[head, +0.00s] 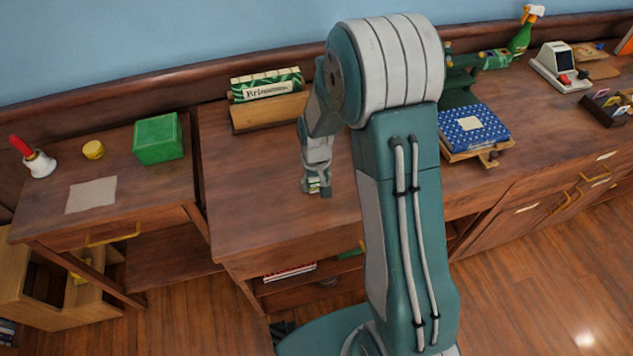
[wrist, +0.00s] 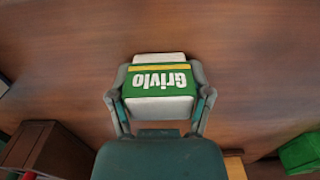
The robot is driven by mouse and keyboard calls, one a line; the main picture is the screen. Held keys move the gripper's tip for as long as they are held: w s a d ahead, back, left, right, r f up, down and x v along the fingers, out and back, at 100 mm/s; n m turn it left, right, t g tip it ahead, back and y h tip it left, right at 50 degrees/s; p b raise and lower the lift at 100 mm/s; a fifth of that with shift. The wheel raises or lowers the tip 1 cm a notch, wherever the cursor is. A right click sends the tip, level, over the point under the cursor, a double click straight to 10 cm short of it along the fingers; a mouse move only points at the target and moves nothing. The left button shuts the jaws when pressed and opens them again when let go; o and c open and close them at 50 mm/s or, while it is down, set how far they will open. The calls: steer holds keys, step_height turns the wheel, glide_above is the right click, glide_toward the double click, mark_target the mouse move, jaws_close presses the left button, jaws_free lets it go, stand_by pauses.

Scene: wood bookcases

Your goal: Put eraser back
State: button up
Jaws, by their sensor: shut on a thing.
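The eraser (wrist: 160,106) is a white block with a green sleeve, a yellow stripe and the white word "Grivlo", upside down in the wrist view. My gripper (wrist: 160,78) is shut on it, one finger on each side. In the head view my gripper (head: 317,186) is over the brown desk top (head: 262,205), in front of a green and white lettered box (head: 267,86) on a wooden stand (head: 270,112). There the eraser shows only as a small pale and green patch between the fingers. I cannot tell how high above the desk it is.
Right of my arm are a blue book (head: 474,128) and a card reader-like device (head: 561,65). The desk around my gripper is clear.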

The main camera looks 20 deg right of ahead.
steer(key=shift+a, duration=0.25)
steer(key=o, duration=1.2)
steer(key=shift+d, duration=0.3)
